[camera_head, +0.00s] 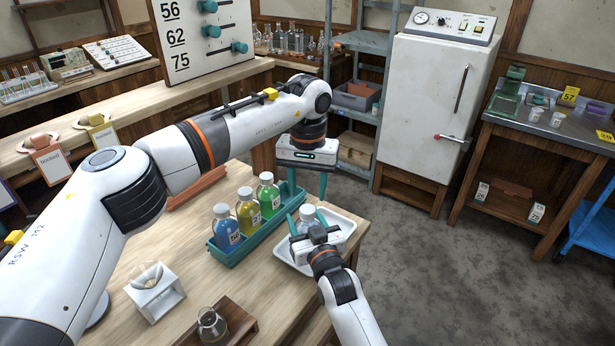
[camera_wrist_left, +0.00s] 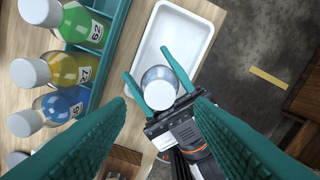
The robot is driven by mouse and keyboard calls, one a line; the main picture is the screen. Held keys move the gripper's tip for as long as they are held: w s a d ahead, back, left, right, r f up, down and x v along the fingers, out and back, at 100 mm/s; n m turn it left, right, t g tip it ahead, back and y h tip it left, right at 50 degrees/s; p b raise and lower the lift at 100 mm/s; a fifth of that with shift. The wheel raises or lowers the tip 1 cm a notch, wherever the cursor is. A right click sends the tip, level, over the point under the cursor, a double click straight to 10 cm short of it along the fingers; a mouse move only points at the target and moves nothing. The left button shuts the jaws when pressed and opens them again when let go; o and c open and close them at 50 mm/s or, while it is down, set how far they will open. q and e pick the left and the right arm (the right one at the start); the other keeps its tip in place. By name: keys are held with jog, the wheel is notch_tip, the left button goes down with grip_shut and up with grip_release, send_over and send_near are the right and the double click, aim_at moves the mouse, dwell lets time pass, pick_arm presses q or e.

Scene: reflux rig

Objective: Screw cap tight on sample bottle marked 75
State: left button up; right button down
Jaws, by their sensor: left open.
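A clear bottle (camera_head: 304,226) with a white cap (camera_head: 307,212) on top stands upright over the white tray (camera_head: 347,223). Its number is not readable. My right gripper (camera_head: 306,218) has its teal fingers on both sides of this bottle and appears to hold it. In the left wrist view the white cap (camera_wrist_left: 160,95) shows from above, with the right gripper's fingers (camera_wrist_left: 152,80) beside the bottle (camera_wrist_left: 157,76). My left gripper (camera_head: 310,194) is open and empty, fingers pointing down, above the cap; its fingertips (camera_wrist_left: 163,100) show apart on either side of it.
A teal rack (camera_head: 232,256) left of the tray holds blue (camera_head: 226,232), yellow (camera_head: 248,215) and green (camera_head: 268,198) capped bottles. A white stand (camera_head: 155,292) and a small flask (camera_head: 211,325) are nearer. A board (camera_head: 205,35) behind reads 56, 62, 75.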

pick_arm(q)
jog(key=n, duration=0.7)
jog(key=shift+r, duration=0.2)
jog(key=n, duration=0.7)
jog(key=shift+r, duration=0.2)
jog(key=n, duration=0.7)
jog(key=shift+r, duration=0.25)
jog(key=n, duration=0.7)
jog(key=shift+r, duration=0.2)
jog(key=n, duration=0.6)
jog(key=shift+r+n, duration=0.2)
jog(key=shift+n, duration=0.2)
jog(key=n, duration=0.4)
jog(key=shift+r, duration=0.1)
jog(key=n, duration=0.5)
jog(key=shift+r, duration=0.15)
jog(key=n, duration=0.5)
jog(key=shift+r+n, duration=0.15)
jog(key=shift+n, duration=0.15)
